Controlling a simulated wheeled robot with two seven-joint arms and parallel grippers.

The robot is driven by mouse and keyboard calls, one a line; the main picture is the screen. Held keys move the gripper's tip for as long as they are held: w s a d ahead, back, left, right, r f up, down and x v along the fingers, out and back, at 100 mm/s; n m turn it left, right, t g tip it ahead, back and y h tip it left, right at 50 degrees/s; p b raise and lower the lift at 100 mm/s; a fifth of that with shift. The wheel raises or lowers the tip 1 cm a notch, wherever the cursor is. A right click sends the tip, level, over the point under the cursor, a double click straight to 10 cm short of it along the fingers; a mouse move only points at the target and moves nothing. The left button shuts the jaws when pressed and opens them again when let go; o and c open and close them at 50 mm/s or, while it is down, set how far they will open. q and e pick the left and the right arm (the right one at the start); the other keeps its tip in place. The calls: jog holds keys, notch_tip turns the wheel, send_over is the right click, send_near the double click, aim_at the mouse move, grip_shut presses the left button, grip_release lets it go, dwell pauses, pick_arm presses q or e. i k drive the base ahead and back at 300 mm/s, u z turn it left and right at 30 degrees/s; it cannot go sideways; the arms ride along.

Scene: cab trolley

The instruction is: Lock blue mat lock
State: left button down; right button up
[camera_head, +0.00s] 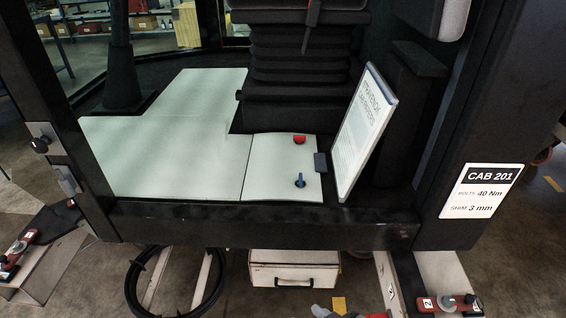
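The blue mat lock (299,181) is a small blue knob on the near right part of the pale floor mat (165,150) inside the cab. Its handle looks narrow and points roughly front to back; whether it is locked I cannot tell. A red mat lock (299,139) sits behind it on the same mat panel (265,178) and looks wider from left to right. Neither of my grippers can be made out in the head view, and nothing touches the blue lock.
The black seat base (300,75) stands behind. The cab's dark front sill (260,226) and left post (55,110) frame the opening. The space above the mat is free.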

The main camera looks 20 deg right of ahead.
aim_at(300, 183)
jog(key=i, duration=0.4)
jog(key=z, duration=1.2)
jog(key=i, duration=0.5)
